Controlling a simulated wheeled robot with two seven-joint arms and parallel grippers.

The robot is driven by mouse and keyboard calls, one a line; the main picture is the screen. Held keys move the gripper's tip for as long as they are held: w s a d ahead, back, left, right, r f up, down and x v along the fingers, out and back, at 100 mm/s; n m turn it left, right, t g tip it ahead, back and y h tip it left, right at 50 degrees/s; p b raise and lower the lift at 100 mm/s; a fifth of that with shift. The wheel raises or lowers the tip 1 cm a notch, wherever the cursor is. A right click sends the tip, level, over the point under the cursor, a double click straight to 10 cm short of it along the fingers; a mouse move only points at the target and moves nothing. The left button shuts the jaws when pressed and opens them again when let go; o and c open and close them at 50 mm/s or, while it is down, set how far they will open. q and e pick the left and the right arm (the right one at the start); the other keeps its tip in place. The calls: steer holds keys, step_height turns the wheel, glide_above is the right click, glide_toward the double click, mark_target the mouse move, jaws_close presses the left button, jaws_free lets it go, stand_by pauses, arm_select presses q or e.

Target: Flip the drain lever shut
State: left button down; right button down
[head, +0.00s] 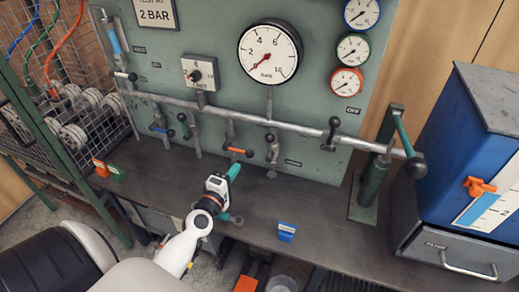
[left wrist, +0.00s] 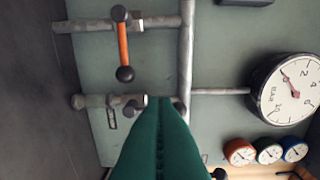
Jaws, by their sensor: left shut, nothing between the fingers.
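Small lever valves sit on the short branch pipes below a long grey pipe (head: 300,126) on the green panel. They include a blue lever (head: 160,129), a green lever (head: 184,126), an orange lever (head: 236,150) and a black-knobbed lever (head: 270,139). I cannot read which label says drain. My left gripper (head: 233,171) is shut and empty, in front of the panel below the orange lever. In the left wrist view its green fingers (left wrist: 168,112) point at the branch with a dark lever (left wrist: 132,107), partly hidden by them; the orange lever (left wrist: 123,45) is beyond.
A large gauge (head: 270,53) and three small gauges (head: 353,50) are on the panel. A green hand pump (head: 374,180) and a blue tank (head: 470,160) stand at the right.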

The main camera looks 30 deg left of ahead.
mark_target(270, 147)
arm_select(q)
steer(key=shift+a+r, duration=0.1)
steer(key=shift+a, duration=0.15)
arm_select(e)
steer(key=shift+w, duration=0.2)
steer(key=shift+w, duration=0.1)
arm_select(q)
steer(key=shift+w, duration=0.15)
steer(key=w+d+p, duration=0.1)
steer(key=w+d, duration=0.1)
steer(key=w, duration=0.9)
steer(key=shift+w, duration=0.2)
arm_select(e)
steer(key=shift+w+r, duration=0.15)
steer(key=shift+r, duration=0.45)
